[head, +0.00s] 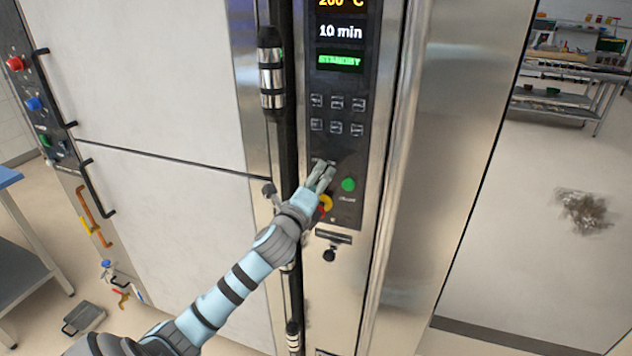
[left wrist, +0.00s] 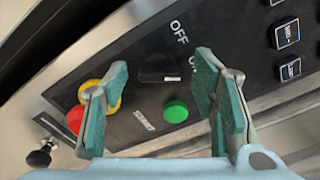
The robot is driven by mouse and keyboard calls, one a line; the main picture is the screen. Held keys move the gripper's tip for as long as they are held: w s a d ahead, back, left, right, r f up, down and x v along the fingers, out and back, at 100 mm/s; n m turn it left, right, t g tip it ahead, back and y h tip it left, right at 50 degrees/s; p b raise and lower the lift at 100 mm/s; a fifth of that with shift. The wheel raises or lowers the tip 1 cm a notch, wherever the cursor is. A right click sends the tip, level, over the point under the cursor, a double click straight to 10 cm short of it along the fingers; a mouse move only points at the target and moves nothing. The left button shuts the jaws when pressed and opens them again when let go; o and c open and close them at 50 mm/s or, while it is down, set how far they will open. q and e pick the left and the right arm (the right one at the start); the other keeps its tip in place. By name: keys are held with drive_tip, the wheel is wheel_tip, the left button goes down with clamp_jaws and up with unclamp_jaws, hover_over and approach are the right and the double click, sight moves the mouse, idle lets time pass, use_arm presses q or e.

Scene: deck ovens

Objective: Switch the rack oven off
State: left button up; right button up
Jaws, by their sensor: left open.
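The rack oven's black control panel (head: 338,100) faces me in the head view, its display (head: 340,60) reading 10 min and STANDBY. My left gripper (head: 322,174) is open in front of the panel's lower part. In the left wrist view its fingers (left wrist: 160,92) stand apart on either side of a dark switch (left wrist: 160,74) with the word OFF beside it; a second label is partly hidden by the right finger. I cannot tell whether the fingers touch the panel. A green button (left wrist: 175,111) shows between the fingers. A red button with a yellow collar (left wrist: 75,119) is partly behind the left finger.
Several small keys (head: 337,115) sit above the gripper on the panel. A vertical door handle (head: 271,75) stands left of the panel. A black knob (head: 329,255) is below it.

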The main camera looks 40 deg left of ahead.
use_arm(q)
drive_tip(key=c, duration=1.2)
drive_tip(key=shift+o, duration=0.2)
drive_tip(key=shift+n, duration=0.4)
drive_tip(key=shift+n+p, duration=0.5)
drive_tip(key=shift+n, duration=0.5)
drive_tip(key=n, duration=0.2)
drive_tip(key=shift+a+f+n, duration=0.1)
drive_tip(key=shift+n, duration=0.2)
drive_tip(key=n, duration=0.2)
drive_tip(key=shift+f+n+p, duration=0.1)
drive_tip(key=shift+n+p, duration=0.2)
drive_tip(key=shift+n, duration=2)
drive_tip(key=shift+f, duration=0.1)
